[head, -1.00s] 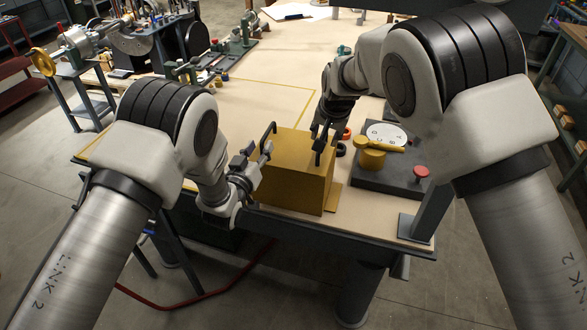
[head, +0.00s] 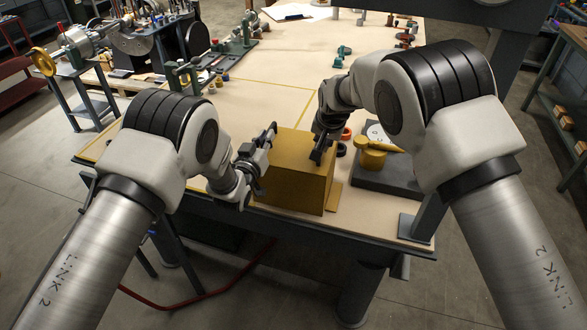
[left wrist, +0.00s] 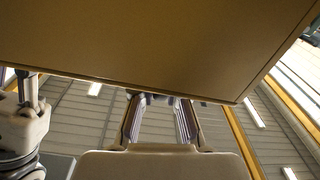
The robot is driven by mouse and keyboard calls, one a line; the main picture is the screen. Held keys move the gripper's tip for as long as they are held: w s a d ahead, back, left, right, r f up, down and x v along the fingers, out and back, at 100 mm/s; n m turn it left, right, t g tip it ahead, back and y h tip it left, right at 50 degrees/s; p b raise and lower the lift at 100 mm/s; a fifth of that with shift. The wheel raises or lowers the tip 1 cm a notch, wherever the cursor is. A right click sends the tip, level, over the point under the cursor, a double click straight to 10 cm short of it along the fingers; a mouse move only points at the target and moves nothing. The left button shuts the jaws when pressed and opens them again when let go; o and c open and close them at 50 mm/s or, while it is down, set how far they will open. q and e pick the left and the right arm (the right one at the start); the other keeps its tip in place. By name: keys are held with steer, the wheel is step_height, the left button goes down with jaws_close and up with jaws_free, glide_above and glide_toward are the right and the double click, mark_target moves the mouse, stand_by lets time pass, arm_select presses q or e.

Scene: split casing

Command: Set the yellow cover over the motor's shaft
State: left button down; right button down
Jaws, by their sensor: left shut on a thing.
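The yellow cover (head: 291,178) is a box standing upright near the table's front edge, with a dark handle at its upper left side. My left gripper (head: 268,138) is at that handle and shut on it. In the left wrist view the cover (left wrist: 150,45) fills the top, and the left gripper's two fingers (left wrist: 160,110) reach up to its edge with a dark bar between them. My right gripper (head: 319,152) is at the cover's upper right side, where the other handle is; its jaws are too small to read. I cannot make out the motor or its shaft.
Right of the cover is a dark plate (head: 390,182) with a yellow knobbed part (head: 373,158) on it. Fixtures (head: 190,75) stand at the back left. The table's middle (head: 255,98) is mostly clear.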

arm_select(q)
steer(key=shift+r, duration=0.2)
arm_select(e)
steer(key=shift+r, duration=0.1)
